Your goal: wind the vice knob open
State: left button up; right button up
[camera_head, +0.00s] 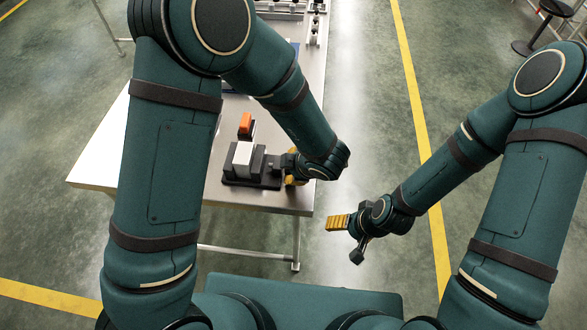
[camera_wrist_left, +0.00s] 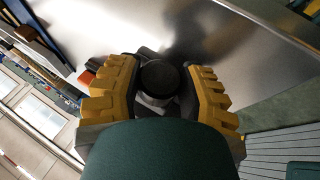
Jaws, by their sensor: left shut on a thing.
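The vice (camera_head: 232,181) is dark and sits near the front right corner of the metal table, with a white block (camera_head: 242,158) in it. My left gripper (camera_head: 291,171) is at the vice's right side, partly hidden by my arm. In the left wrist view its two yellow ridged fingers are on either side of the round black knob (camera_wrist_left: 160,78), shut on it. The knob is mostly hidden in the head view. My right gripper (camera_head: 346,238) is beyond the table's right edge, empty, with its fingers spread apart.
An orange object (camera_head: 246,123) stands on the table (camera_head: 225,196) behind the vice. More equipment (camera_head: 315,22) stands at the table's far end. The floor right of the table is clear, with a yellow line (camera_head: 414,95) along it.

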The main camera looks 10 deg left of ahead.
dwell(0.3)
pick_arm(q)
jog(key=o, duration=1.2)
jog(key=v, duration=1.2)
jog(key=shift+s+f, duration=0.1)
jog(key=shift+s, duration=0.05)
